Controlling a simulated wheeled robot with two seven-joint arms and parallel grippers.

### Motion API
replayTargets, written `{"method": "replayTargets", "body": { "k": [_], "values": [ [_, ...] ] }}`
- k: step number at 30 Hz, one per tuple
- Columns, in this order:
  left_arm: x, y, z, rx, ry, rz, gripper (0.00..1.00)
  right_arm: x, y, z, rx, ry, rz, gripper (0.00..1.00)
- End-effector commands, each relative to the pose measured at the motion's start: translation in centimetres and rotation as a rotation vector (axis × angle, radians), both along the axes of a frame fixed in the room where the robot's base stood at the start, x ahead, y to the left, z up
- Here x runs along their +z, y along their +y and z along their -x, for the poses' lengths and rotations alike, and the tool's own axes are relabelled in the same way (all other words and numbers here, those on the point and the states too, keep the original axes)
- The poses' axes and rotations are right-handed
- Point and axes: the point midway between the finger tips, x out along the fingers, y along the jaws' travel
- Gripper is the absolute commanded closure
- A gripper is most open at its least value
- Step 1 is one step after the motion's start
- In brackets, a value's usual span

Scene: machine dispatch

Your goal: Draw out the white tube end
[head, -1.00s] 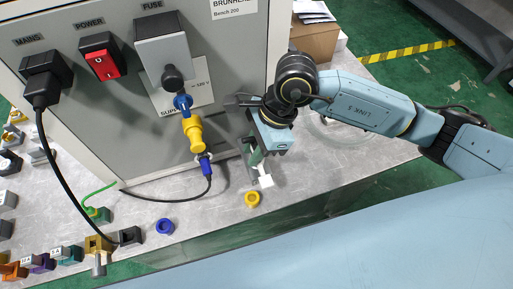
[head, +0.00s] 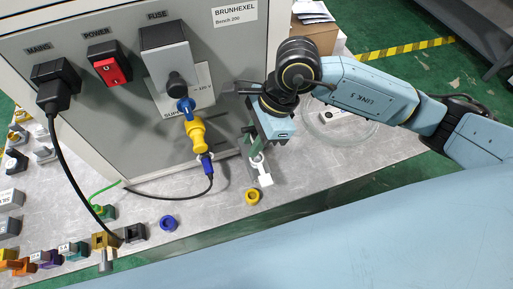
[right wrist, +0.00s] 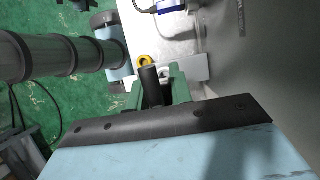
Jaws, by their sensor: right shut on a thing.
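I cannot tell how these join, or whether the tube end touches the bench. My left gripper is not in view.
Several small connectors crowd the lower left.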

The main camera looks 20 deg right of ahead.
Motion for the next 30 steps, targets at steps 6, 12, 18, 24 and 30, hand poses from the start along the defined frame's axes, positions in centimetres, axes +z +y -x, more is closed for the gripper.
{"method": "replayTargets", "body": {
  "k": [6,12,18,24,30],
  "values": [
    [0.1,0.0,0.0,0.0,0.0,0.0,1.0,0.2,0.0,0.0,0.0,-0.001,0.0,1.0],
    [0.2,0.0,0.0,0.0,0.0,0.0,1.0,0.4,0.0,0.0,0.0,-0.001,0.0,1.0],
    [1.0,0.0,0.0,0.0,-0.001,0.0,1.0,1.7,0.0,-0.1,0.0,-0.003,0.0,1.0],
    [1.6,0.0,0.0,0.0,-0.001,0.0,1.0,2.8,0.0,0.0,0.001,-0.001,-0.001,1.0],
    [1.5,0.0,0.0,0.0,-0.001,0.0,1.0,2.8,0.0,0.0,0.0,0.0,0.0,1.0]
  ]
}}
